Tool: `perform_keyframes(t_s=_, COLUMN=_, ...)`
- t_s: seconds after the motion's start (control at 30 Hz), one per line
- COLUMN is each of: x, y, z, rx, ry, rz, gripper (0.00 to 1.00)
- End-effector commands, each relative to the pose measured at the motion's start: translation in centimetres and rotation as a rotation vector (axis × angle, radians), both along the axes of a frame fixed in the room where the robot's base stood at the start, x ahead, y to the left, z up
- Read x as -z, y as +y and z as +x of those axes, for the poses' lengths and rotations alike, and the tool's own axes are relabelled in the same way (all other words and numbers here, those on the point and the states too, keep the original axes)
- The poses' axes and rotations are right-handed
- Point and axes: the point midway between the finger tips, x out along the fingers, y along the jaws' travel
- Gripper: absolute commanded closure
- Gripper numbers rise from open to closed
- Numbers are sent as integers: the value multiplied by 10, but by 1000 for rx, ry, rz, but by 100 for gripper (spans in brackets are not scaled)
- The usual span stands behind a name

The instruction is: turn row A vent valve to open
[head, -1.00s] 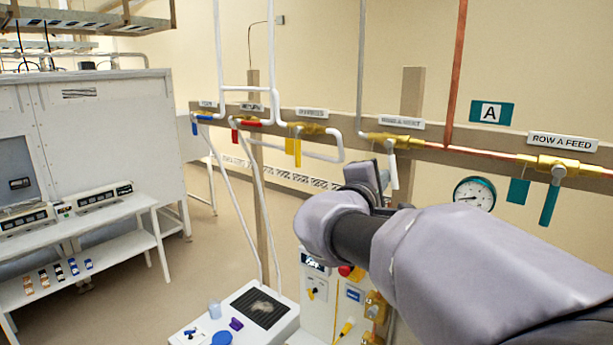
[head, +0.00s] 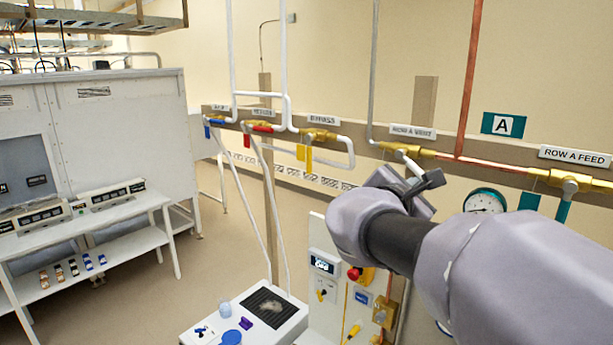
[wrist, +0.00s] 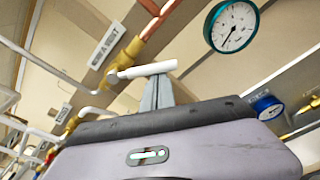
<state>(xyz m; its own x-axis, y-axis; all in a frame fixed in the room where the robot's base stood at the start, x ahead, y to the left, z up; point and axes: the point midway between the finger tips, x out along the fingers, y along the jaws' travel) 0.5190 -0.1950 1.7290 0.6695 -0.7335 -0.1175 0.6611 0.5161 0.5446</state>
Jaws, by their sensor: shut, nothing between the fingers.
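The row A vent valve (head: 404,151) is a brass body on the pipe along the wall rail, under its "ROW A VENT" label (head: 413,132). Its white handle (head: 413,168) slants down to the right, between along the pipe and straight across it. In the wrist view the handle (wrist: 145,70) crosses just beyond my fingertips. My gripper (wrist: 157,84) is shut and empty, with its tips at the handle's side, seemingly touching it. In the head view my gripper (head: 428,183) partly hides the handle's lower end.
The row A feed valve (head: 570,183) and a teal gauge (head: 485,202) are to the right. The bypass valve (head: 318,135) with a yellow handle is to the left. A bench unit (head: 345,285) with knobs stands below my arm.

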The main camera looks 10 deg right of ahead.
Motion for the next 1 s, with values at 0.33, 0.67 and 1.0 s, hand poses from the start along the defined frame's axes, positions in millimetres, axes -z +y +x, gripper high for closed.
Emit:
perform_keyframes(t_s=0.33, x=-19, y=-8, z=-11, rx=2, ry=240, rz=-188, gripper=100)
perform_keyframes(t_s=0.67, x=-29, y=-12, z=-15, rx=1, ry=371, rz=-289, gripper=100)
perform_keyframes(t_s=1.0, x=-34, y=-13, z=-17, rx=0, ry=370, rz=-288, gripper=100)
